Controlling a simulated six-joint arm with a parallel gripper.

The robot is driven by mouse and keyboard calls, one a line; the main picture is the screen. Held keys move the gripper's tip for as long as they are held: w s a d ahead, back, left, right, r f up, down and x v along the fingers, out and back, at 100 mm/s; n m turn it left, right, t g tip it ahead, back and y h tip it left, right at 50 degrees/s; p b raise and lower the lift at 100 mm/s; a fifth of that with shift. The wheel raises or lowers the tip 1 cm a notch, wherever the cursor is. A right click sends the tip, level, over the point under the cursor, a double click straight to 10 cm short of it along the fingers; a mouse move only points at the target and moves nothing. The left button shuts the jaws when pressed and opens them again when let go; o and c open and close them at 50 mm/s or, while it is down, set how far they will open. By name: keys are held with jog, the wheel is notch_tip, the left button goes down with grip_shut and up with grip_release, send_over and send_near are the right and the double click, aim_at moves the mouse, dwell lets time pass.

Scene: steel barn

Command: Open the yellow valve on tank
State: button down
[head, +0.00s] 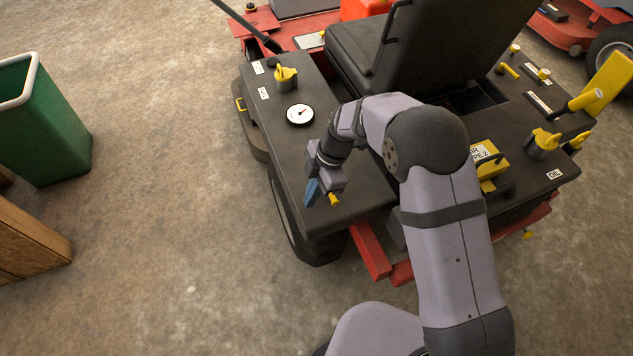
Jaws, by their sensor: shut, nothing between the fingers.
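My gripper (313,192), with blue fingertips, is shut and empty over the near end of the black left tank (334,220) of a red mower. A small yellow part (334,199) shows just right of the fingertips, partly hidden by my gripper. I cannot tell whether it is the valve, or whether the fingers touch it. A yellow-handled fitting (286,75) stands at the far end of the same tank, well apart from my gripper. A round white gauge (300,115) lies on the tank top between them.
The mower's black seat (372,50) stands right of the tank. Its right side carries yellow-topped caps (544,142), a yellow lever (592,98) and a yellow box (488,160). A green bin (50,135) and a wooden box (30,245) stand at left. Concrete floor between is clear.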

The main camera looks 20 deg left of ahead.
jog(key=shift+w+d+r+p, duration=0.2)
jog(key=shift+w+d, duration=0.25)
jog(key=shift+w, duration=0.05)
jog(key=shift+w+d+r+p, duration=0.15)
jog(key=shift+w+d+r, duration=0.05)
jog(key=shift+w+d, duration=0.75)
jog(key=shift+d, duration=0.05)
